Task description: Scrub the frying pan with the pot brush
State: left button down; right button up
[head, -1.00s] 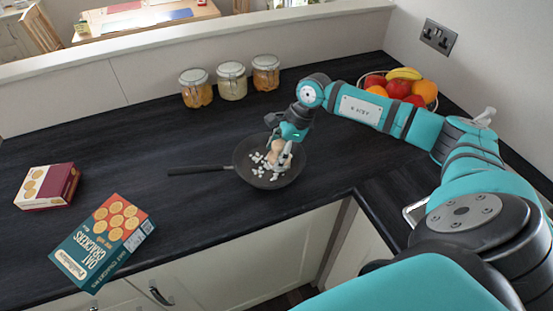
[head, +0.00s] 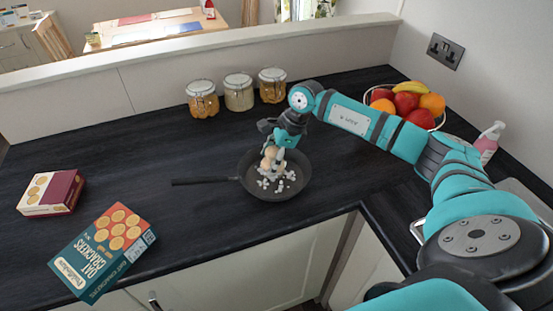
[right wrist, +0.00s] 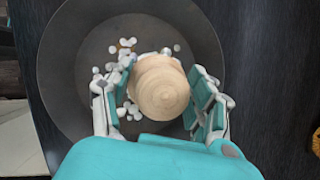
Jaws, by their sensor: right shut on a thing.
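The frying pan (head: 248,183) lies on the dark worktop with its handle pointing left. My right gripper (head: 273,157) is over the pan, shut on the pot brush (right wrist: 161,87), whose round pale wooden top shows between the fingers. The brush's lower end is hidden, so I cannot tell whether it touches the pan floor. The pan also fills much of the right wrist view (right wrist: 62,60). My left gripper is not in view.
An oat crackers box (head: 103,250) and a smaller red and cream box (head: 50,193) lie at left. Jars (head: 239,93) stand at the back wall. A fruit bowl (head: 408,107) and a pink bottle (head: 488,141) are at right.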

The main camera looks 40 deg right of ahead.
aim_at(257, 180)
jog(key=shift+w+a, duration=0.25)
jog(key=shift+a, duration=0.55)
jog(key=shift+s+a+f+p, duration=0.1)
jog(key=shift+s+a+p, duration=0.2)
jog(key=shift+s+a, duration=0.7)
jog(key=shift+s+d+b, duration=0.2)
jog(key=shift+d, duration=0.5)
jog(key=shift+s+d+b, duration=0.15)
jog(key=shift+s+d, duration=0.05)
jog(key=shift+d, duration=0.45)
jog(key=shift+r+p, duration=2.4)
jog(key=shift+r, duration=2.05)
jog(key=shift+f, duration=0.1)
